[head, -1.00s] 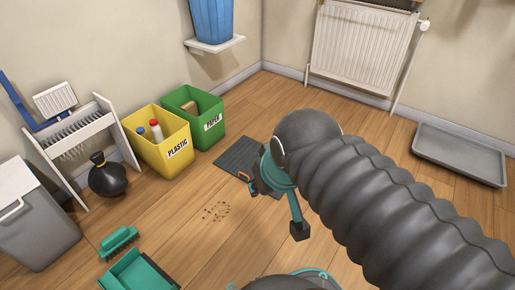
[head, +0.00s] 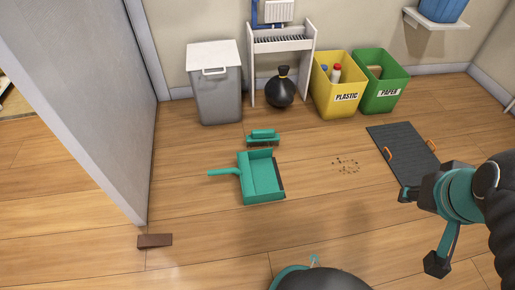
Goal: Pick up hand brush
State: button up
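The hand brush (head: 263,136) is teal-green with bristles and lies on the wooden floor just behind the dustpan. The teal dustpan (head: 262,177) lies in front of it, its handle pointing left. My gripper (head: 421,230) is at the right of the head view, well to the right of the brush and apart from it. Its two dark-tipped fingers are spread wide, with nothing between them.
Crumbs (head: 345,165) lie right of the dustpan. A dark mat (head: 402,146) with orange handles lies beyond. A brown wedge (head: 154,240) sits by the left partition (head: 85,95).

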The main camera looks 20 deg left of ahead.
aim_at(259, 136)
jog(key=u, duration=0.6)
jog(key=i, duration=0.3)
jog(key=u, duration=0.55)
jog(key=k, duration=0.4)
jog(key=u, duration=0.6)
jog(key=k, duration=0.85)
jog(key=z, duration=0.55)
jog(key=i, duration=0.7)
jog(key=z, duration=0.55)
jog(key=i, duration=0.75)
jog(key=u, duration=0.65)
jog(key=i, duration=0.55)
jog(key=u, duration=0.5)
